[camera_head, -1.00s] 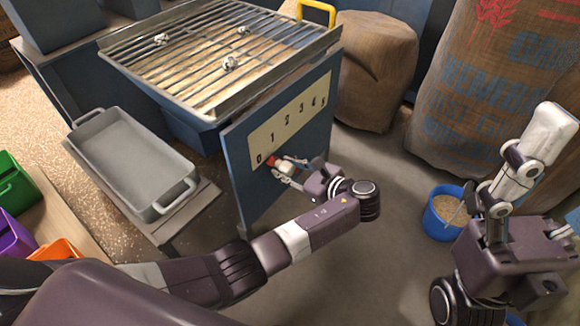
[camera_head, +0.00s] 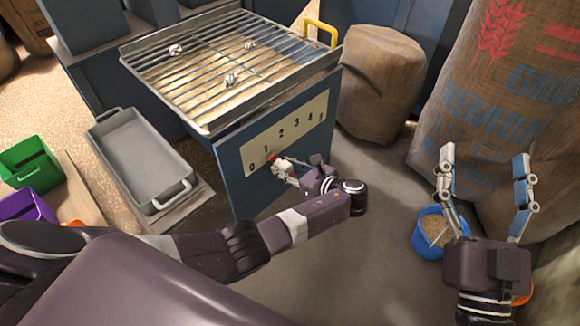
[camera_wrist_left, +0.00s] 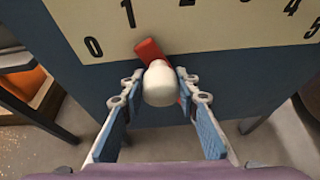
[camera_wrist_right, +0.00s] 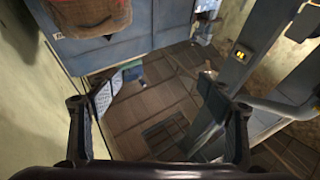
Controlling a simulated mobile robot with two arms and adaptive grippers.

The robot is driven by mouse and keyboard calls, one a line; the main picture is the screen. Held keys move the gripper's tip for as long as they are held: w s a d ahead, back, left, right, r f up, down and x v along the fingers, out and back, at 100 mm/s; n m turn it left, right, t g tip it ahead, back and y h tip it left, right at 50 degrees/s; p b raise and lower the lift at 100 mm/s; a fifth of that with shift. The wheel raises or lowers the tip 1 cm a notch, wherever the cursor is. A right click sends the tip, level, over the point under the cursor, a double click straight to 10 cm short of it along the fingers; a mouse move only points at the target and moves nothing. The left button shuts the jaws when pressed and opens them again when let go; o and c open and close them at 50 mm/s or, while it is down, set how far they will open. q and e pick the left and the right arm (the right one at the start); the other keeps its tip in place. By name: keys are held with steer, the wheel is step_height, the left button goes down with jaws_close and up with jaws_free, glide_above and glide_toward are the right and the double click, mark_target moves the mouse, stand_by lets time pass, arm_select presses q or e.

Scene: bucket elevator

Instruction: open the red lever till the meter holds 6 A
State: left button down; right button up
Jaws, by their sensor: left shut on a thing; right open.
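The red lever (camera_wrist_left: 150,49) is on the blue panel with the 0-to-5 scale (camera_wrist_left: 215,22). Its red arm tilts up and left, its end between 0 and 1 and nearer the 1. My left gripper (camera_wrist_left: 160,90) is shut on the lever's white knob (camera_wrist_left: 160,82); in the head view this gripper (camera_head: 285,170) is at the panel's lower left. My right gripper (camera_head: 487,165) is open and empty, fingers up, in front of the sacks. A small lit yellow display (camera_wrist_right: 240,55) shows on a blue post in the right wrist view; I cannot read it as a meter value.
A grate (camera_head: 235,65) with several small metal pieces tops the blue hopper. A grey tray (camera_head: 145,160) stands left. Green (camera_head: 30,165) and purple (camera_head: 25,207) bins are further left. A blue bucket (camera_head: 422,240) of grain and burlap sacks (camera_head: 380,85) are right.

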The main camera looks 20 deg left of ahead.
arm_select(q)
steer(key=shift+w+d+r, duration=0.1)
steer(key=shift+w, duration=0.15)
arm_select(e)
steer(key=f, duration=0.1)
steer(key=w+f+g, duration=0.1)
steer(key=d+f, duration=0.1)
steer(key=shift+w+f+g+h, duration=0.1)
steer(key=shift+w+g+h, duration=0.1)
steer(key=shift+g+h, duration=0.15)
arm_select(q)
steer(key=c, duration=1.5)
jaws_free()
steer(key=shift+o, duration=0.2)
steer(key=shift+s, duration=0.1)
steer(key=v, duration=1.2)
